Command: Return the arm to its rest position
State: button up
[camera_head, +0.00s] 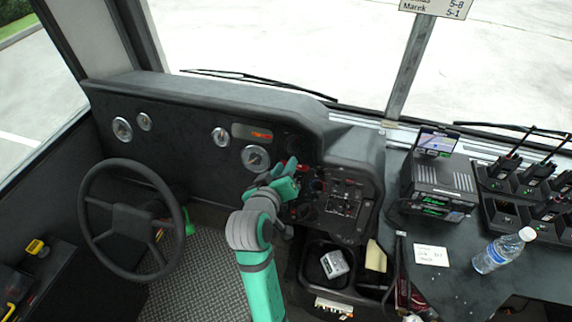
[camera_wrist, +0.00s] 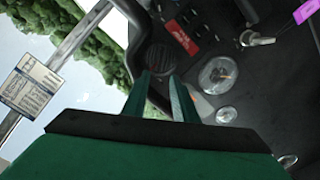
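My arm, green with grey joints, reaches up from the bottom middle of the head view. My gripper (camera_head: 287,174) is in front of the dashboard (camera_head: 180,115), close to the switch panel (camera_head: 345,195). I cannot tell whether it touches anything there. In the wrist view the two green fingers (camera_wrist: 160,82) stand apart with a gap between them. Nothing shows between them. A round gauge (camera_wrist: 218,75) and a key with a purple tag (camera_wrist: 306,12) lie beyond them to the right.
The steering wheel (camera_head: 132,220) is left of my arm. Right of it are an open bin with a white box (camera_head: 334,264), a radio unit (camera_head: 440,185), a water bottle (camera_head: 503,250) and handheld radios in chargers (camera_head: 535,180). Floor (camera_head: 205,270) shows between wheel and arm.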

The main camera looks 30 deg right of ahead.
jog(key=shift+f, duration=0.1)
dwell(0.3)
jog(key=s+a+f+n+t+y, duration=0.25)
jog(key=s+a+f, duration=0.25)
jog(key=a+f, duration=0.35)
jog(key=s+a+f+n+t+y, duration=0.1)
jog(key=s+a+f+t+y, duration=0.2)
jog(key=a+f, duration=0.5)
jog(key=s+a+r+y, duration=0.1)
jog(key=s+a, duration=0.3)
jog(key=s, duration=0.3)
jog(key=s+a+r+y, duration=0.1)
jog(key=s+a, duration=0.3)
jog(key=s, duration=0.4)
jog(key=s+a+r+t+y, duration=0.1)
jog(key=s+a+y, duration=0.2)
jog(key=s, duration=0.5)
jog(key=shift+s+a+r+m, duration=0.2)
jog(key=shift+a+m, duration=0.15)
jog(key=shift+a, duration=0.4)
jog(key=shift+w+f, duration=0.1)
jog(key=shift+f, duration=0.05)
